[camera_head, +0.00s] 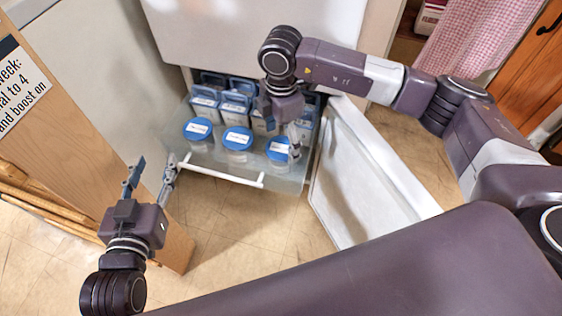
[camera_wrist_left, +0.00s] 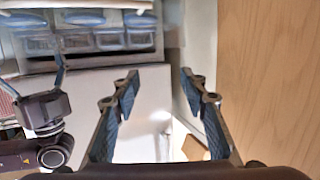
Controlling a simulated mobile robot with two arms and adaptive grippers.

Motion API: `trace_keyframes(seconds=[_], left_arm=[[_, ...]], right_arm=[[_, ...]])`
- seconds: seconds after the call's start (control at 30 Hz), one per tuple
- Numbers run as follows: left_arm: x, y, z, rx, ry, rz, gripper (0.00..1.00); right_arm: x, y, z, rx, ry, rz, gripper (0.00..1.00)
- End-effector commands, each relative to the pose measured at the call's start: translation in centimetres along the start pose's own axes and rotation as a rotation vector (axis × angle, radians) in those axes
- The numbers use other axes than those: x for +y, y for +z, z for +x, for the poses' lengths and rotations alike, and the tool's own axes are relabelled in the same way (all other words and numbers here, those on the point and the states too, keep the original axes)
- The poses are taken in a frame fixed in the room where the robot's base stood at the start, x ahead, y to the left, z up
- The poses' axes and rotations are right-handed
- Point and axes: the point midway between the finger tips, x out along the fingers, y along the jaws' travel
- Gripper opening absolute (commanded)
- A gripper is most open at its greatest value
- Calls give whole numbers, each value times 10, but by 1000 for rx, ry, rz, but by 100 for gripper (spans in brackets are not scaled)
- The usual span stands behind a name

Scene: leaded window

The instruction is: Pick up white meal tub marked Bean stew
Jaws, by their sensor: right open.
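Three round tubs with blue lids and white labels stand in the front row of a pulled-out drawer in the head view: a left tub (camera_head: 197,129), a middle tub (camera_head: 237,139) and a right tub (camera_head: 279,149). The label writing is too small to read, so I cannot tell which is Bean stew. My right gripper (camera_head: 281,127) points down, open, over the right tub and partly hides it; I cannot tell whether it touches. My left gripper (camera_head: 151,181) is open and empty, left of the drawer; its spread fingers show in the left wrist view (camera_wrist_left: 160,85).
Several boxy blue-and-white containers (camera_head: 236,101) fill the drawer's back. The clear drawer (camera_head: 215,172) has a white front bar. An open white door (camera_head: 362,180) stands to its right. A wooden panel (camera_head: 95,150) rises near my left gripper. Floor (camera_head: 245,230) is clear in front.

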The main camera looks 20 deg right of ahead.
Motion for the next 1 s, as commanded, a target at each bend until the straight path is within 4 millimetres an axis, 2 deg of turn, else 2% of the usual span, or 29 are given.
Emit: trace_keyframes(seconds=[0.03,0.2,0.63,1.0], left_arm=[[1,-10,-1,48,3,0,40],[4,-43,-5,168,9,-2,40],[10,-87,-13,374,21,-6,40],[17,-150,-48,707,39,-17,40]], right_arm=[[0,0,8,0,0,0,76],[0,0,20,0,-1,0,76],[1,0,46,0,0,0,76],[1,0,79,1,-1,-1,76]])
